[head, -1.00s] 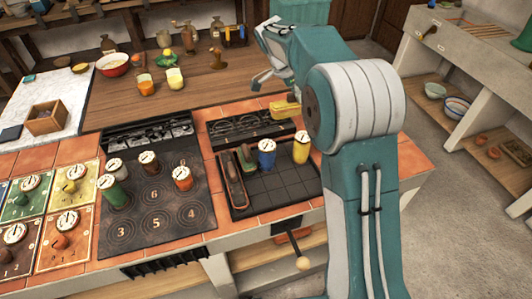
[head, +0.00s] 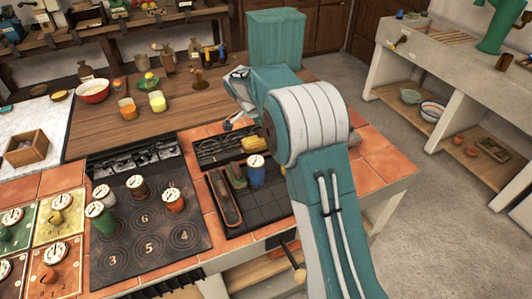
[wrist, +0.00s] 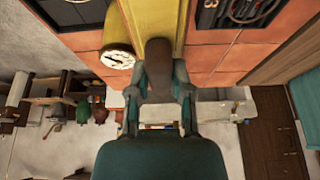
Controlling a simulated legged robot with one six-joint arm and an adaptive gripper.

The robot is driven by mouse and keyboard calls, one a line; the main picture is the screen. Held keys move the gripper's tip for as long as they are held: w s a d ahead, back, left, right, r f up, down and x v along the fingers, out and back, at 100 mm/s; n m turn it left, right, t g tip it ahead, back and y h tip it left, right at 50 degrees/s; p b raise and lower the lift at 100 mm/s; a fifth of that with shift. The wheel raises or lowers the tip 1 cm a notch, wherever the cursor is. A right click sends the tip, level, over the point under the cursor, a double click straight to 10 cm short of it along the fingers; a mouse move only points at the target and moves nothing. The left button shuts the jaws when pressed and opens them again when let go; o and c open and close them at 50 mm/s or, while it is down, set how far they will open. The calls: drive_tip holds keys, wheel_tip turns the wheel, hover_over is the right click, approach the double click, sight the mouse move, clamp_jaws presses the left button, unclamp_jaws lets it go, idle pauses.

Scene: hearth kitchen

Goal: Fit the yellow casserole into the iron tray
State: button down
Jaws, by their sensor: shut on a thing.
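My arm hides part of the casserole in the head view. The black iron tray (head: 262,213) has a grid floor. A long red-brown casserole (head: 224,202) and a green one (head: 236,175) lie at its left. My arm covers the tray's right side.
A blue pot with a dial lid (head: 256,172) stands in the tray's rear. A yellow pot's dial lid (wrist: 118,57) shows close beside the held casserole in the wrist view. Numbered hotplates (head: 145,222) with several pots lie left. Orange tiles (head: 378,170) at right are clear.

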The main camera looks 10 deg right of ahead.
drive_tip(key=f, duration=0.2)
drive_tip(key=a+f, duration=0.1)
drive_tip(key=f, duration=0.6)
drive_tip(key=shift+d+f, duration=0.2)
drive_tip(key=shift+d, duration=0.1)
drive_tip(key=shift+a, duration=0.1)
drive_tip(key=c, duration=0.5)
unclamp_jaws()
drive_tip(key=shift+c, duration=0.2)
